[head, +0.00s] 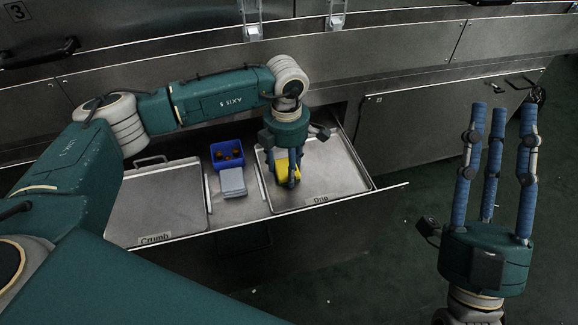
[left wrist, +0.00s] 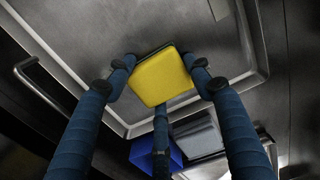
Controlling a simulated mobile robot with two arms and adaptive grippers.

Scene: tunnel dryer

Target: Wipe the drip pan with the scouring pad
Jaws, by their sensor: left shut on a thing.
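The yellow scouring pad (head: 281,168) is in my left gripper (head: 290,180), which points down over the drip pan (head: 335,165). This shallow metal pan, labelled "Drip", lies at the right of the pulled-out drawer. In the left wrist view the pad (left wrist: 162,78) is pinched between the three blue fingers, a dark layer along its edge, over the bare pan (left wrist: 228,62). I cannot tell whether the pad touches the pan. My right gripper (head: 500,108) is at the right, away from the drawer, its fingers pointing up, spread and empty.
A second metal pan (head: 155,205), labelled "Crumb", lies at the left of the drawer. Between the pans stand a blue bin (head: 227,155) with small brown things inside and a grey block (head: 233,182). The dryer's metal wall (head: 400,70) rises behind. The dark floor at the right is mostly clear.

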